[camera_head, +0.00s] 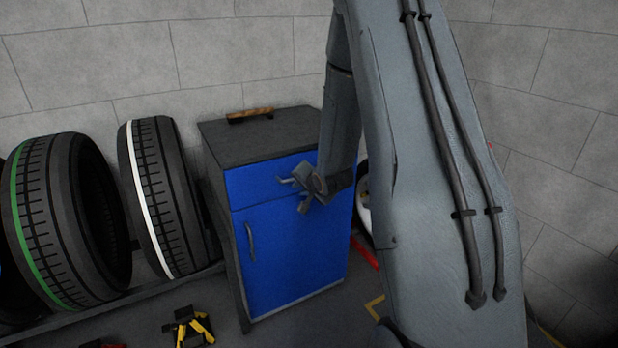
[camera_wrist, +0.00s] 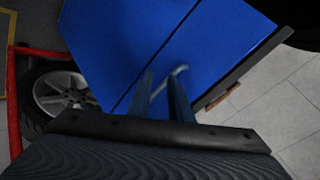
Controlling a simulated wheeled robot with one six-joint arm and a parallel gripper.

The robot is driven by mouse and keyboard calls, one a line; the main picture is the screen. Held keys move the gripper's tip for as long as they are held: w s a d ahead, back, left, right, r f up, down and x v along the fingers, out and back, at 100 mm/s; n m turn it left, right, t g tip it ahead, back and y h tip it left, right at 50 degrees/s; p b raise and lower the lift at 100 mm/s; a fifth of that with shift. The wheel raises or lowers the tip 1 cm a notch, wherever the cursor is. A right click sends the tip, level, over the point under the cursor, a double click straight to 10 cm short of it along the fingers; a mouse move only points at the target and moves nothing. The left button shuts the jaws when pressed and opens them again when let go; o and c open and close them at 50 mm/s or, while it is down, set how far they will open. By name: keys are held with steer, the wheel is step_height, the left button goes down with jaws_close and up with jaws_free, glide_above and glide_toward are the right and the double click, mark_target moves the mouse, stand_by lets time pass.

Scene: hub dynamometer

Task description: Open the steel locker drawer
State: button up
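The steel locker (camera_head: 225,195) has a dark grey body and a blue front. Its blue drawer (camera_head: 255,184) is at the top and looks shut, level with the door below. The drawer also shows in the wrist view (camera_wrist: 222,42). My gripper (camera_head: 292,194) is in front of the drawer face. In the wrist view my gripper (camera_wrist: 163,100) has its two fingers apart, pointing at the front. A grey drawer handle (camera_wrist: 181,70) shows just beyond the fingertips, partly hidden by the right finger. I cannot tell whether they touch.
The locker door (camera_head: 295,245) has its own handle (camera_head: 250,242) at left. A brown-handled item (camera_head: 250,115) lies on the locker top. Tyres (camera_head: 165,195) stand to the left. A yellow and black tool (camera_head: 188,328) lies on the floor in front. A wheel (camera_wrist: 62,93) is beside the locker.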

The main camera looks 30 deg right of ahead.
steer(key=shift+w+d+f+m+t+y+p, duration=0.2)
steer(key=shift+w+d+f+m+t, duration=0.65)
steer(key=shift+w, duration=1.05)
steer(key=shift+w+d+f+m+t+y+p, duration=0.15)
steer(key=shift+w+d+f+m+t+y, duration=0.2)
steer(key=shift+w+d+m+t, duration=0.85)
steer(key=shift+w+d+f+m+t+y+p, duration=0.15)
steer(key=shift+w+d+f+m+t, duration=0.45)
steer(key=shift+w+d, duration=1.4)
steer(key=shift+w+a+m, duration=0.25)
steer(key=shift+w+a, duration=0.4)
